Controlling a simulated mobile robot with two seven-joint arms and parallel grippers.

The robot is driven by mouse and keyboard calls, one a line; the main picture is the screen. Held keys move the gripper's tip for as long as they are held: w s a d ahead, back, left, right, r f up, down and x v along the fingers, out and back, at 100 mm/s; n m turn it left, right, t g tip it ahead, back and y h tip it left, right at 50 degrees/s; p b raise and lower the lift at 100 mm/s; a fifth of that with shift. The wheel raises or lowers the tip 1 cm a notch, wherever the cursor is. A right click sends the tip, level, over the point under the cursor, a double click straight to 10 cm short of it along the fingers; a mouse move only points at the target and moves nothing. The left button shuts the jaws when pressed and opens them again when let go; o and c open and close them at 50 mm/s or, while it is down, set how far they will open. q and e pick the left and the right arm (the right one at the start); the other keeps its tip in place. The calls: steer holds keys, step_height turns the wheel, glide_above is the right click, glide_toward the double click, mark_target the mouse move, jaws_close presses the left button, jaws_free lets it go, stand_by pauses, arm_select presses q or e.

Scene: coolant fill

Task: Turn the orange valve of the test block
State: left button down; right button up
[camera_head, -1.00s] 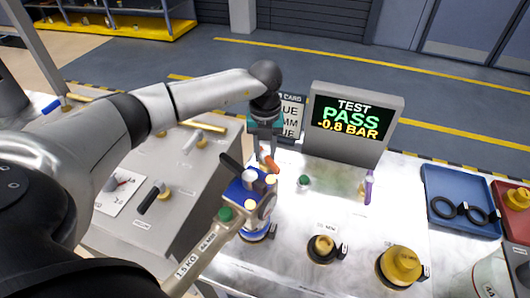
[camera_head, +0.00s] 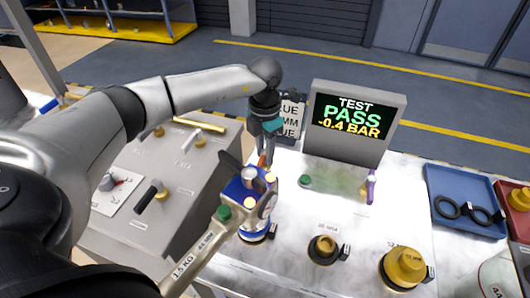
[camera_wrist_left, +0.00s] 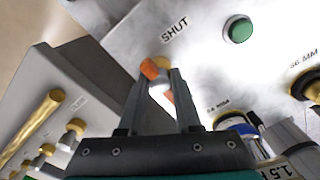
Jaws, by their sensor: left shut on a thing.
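The orange valve (camera_head: 262,160) is a small orange lever on the pale metal top of the test block, left of the screen. In the left wrist view its orange end (camera_wrist_left: 149,68) shows between the fingertips, near the printed word SHUT. My left gripper (camera_head: 265,154) points down over the valve and is shut on it. The fingers (camera_wrist_left: 160,78) partly hide the lever, so its exact angle is hard to tell. The test screen (camera_head: 352,121) reads TEST PASS, -0.4 BAR. My right gripper is not in view.
A blue-topped unit (camera_head: 238,191) with a black handle stands just in front of the valve. A long tool marked 1.5 KG (camera_head: 195,256) reaches it from the front. A green button (camera_head: 305,181) and yellow-brass fittings (camera_head: 405,263) lie to the right. A blue tray (camera_head: 462,233) holds black rings.

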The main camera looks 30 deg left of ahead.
arm_select(q)
steer(key=shift+m, duration=0.9)
steer(key=c, duration=0.5)
jaws_free()
step_height(320, 180, up, 15)
steer(key=shift+r+p, duration=0.15)
steer(key=shift+p, duration=0.2)
